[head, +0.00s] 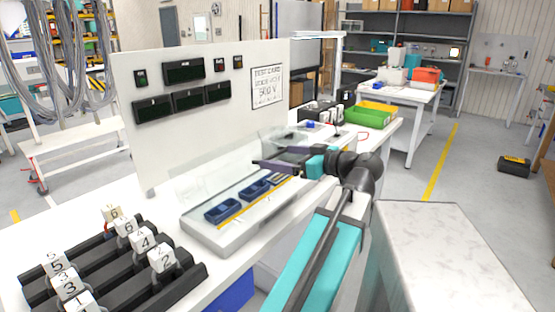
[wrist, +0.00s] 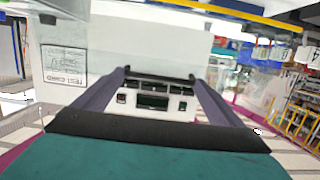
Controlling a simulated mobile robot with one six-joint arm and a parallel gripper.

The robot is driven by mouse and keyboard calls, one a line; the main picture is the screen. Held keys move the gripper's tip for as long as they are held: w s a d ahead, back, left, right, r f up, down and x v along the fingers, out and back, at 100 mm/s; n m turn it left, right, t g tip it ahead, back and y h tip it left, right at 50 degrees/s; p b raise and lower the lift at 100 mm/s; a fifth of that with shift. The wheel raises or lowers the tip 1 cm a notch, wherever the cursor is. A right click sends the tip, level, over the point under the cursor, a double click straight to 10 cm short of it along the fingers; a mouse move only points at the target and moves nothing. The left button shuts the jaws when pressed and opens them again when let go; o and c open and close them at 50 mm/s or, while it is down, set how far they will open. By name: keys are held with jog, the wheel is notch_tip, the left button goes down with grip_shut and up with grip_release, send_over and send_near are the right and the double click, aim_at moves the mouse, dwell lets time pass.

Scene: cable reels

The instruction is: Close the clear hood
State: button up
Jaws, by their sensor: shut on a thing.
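The clear hood (head: 203,190) is a see-through cover over a pale tray base (head: 212,240) on the white bench. Its faint edges make its exact angle hard to tell, but it seems raised at least partly. Blue bins (head: 222,210) and a yellow strip lie in the base. My gripper (head: 258,164) reaches in from the right above the base, its dark fingers at the hood. In the wrist view, the fingers (wrist: 158,73) meet a dark bar in front of a see-through panel (wrist: 140,32). My gripper is shut on the hood; the exact contact is unclear.
A white panel with black modules and a test card (head: 267,88) stands behind the base. Black racks with numbered white blocks (head: 144,240) fill the front left of the bench. A green tray (head: 370,115) sits at the far end. A pale top (head: 450,250) is at right.

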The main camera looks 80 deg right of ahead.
jog(key=shift+a+f, duration=0.15)
jog(key=shift+f, duration=0.2)
jog(key=o, duration=1.3)
jog(key=shift+w, duration=0.15)
jog(key=shift+r, duration=0.1)
